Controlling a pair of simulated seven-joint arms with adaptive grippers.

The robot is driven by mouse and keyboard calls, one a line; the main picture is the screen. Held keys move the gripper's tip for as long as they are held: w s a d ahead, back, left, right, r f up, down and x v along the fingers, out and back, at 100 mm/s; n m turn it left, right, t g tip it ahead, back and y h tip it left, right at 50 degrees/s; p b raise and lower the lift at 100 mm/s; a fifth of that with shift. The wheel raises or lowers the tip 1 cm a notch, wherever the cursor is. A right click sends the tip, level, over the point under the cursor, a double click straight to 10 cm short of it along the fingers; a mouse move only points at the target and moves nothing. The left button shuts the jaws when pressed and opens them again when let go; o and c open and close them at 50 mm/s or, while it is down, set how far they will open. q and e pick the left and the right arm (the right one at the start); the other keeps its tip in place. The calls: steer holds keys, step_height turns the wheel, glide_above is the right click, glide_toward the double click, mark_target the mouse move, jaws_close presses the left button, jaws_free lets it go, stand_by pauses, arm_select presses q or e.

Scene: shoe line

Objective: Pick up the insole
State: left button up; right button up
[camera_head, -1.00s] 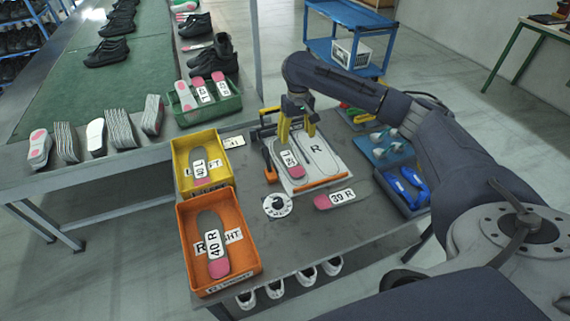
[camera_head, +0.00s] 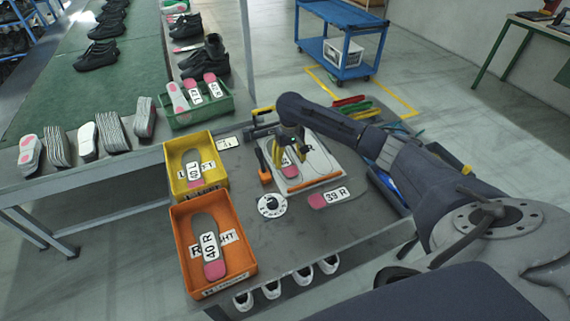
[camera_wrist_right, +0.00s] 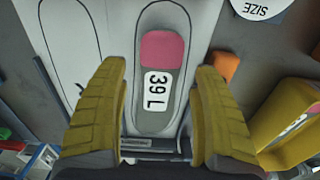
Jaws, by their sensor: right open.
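The insole (camera_head: 290,171), grey with a pink end and a "39 L" label, lies on a white board (camera_head: 318,160) with foot outlines. It also shows in the right wrist view (camera_wrist_right: 161,50), inside the right-hand outline there. My right gripper (camera_head: 291,150) is over the insole and partly hides it and its label in the head view. In the right wrist view its yellow fingers (camera_wrist_right: 160,76) are apart, one on each side of the insole, with gaps. Whether the fingertips touch the board cannot be told. My left gripper is not in view.
A "39 R" insole (camera_head: 318,200) lies on the table beside the board. A yellow bin (camera_head: 180,151) and an orange bin (camera_head: 180,243), each holding an insole, stand at left. A green crate (camera_head: 181,120) and a round size disc (camera_head: 272,205) are nearby.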

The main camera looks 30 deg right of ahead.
mark_target(289, 167)
steer(key=shift+f, duration=2.35)
steer(key=c, duration=0.9)
